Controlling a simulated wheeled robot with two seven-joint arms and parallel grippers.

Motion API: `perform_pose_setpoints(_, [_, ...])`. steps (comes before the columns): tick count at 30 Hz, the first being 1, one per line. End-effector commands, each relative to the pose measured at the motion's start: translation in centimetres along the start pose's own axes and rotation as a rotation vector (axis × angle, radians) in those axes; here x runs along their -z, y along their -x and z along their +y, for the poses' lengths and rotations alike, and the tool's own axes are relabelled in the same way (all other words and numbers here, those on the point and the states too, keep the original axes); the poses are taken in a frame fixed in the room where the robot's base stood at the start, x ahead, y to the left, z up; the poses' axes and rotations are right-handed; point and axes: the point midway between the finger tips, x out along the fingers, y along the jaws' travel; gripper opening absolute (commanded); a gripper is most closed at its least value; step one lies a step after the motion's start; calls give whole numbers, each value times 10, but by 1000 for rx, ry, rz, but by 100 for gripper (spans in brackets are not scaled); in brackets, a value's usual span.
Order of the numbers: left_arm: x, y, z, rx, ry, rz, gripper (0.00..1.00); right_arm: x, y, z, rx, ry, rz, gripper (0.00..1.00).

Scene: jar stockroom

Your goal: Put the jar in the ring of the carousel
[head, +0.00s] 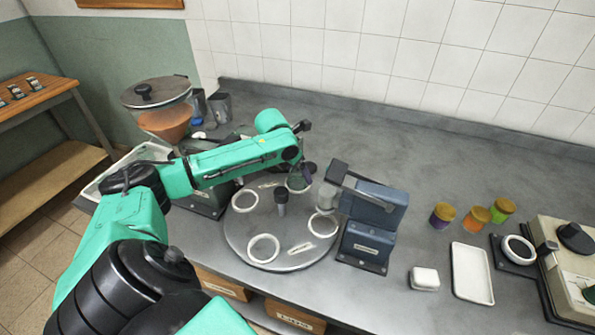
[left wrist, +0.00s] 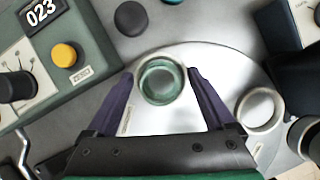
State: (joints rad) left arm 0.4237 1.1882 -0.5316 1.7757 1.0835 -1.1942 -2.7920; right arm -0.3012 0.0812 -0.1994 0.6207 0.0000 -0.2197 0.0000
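The jar (head: 296,184) is green and see-through, at the back of the round grey carousel (head: 290,228). In the left wrist view the jar (left wrist: 160,84) appears upright, with a pale ring around it; how deep it sits cannot be told. My left gripper (head: 304,173) is at the jar, partly hiding it in the head view. In the left wrist view its two purple fingers (left wrist: 160,76) stand apart on either side of the jar, with small gaps. White empty rings (head: 263,248) show elsewhere on the carousel. My right gripper is not in view.
A blue machine (head: 373,222) stands close at the carousel's right edge. A hopper machine (head: 158,108) stands to the left. Three coloured jars (head: 476,217) and a white tray (head: 472,274) are on the right. The counter behind the carousel is mostly clear.

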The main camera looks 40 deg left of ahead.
Motion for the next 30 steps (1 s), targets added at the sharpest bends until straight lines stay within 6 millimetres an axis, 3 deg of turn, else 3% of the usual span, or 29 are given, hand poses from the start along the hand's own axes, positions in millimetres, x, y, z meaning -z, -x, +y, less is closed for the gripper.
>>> perform_pose_setpoints(9, [0,1,0,0,0,0,99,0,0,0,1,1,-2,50])
perform_pose_setpoints(13, [-1,10,1,-2,0,-2,99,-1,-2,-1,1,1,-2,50])
perform_pose_setpoints(24, [0,100,2,-7,-1,-1,99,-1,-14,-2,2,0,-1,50])
perform_pose_setpoints(30, [0,121,0,0,0,0,99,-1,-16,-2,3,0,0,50])
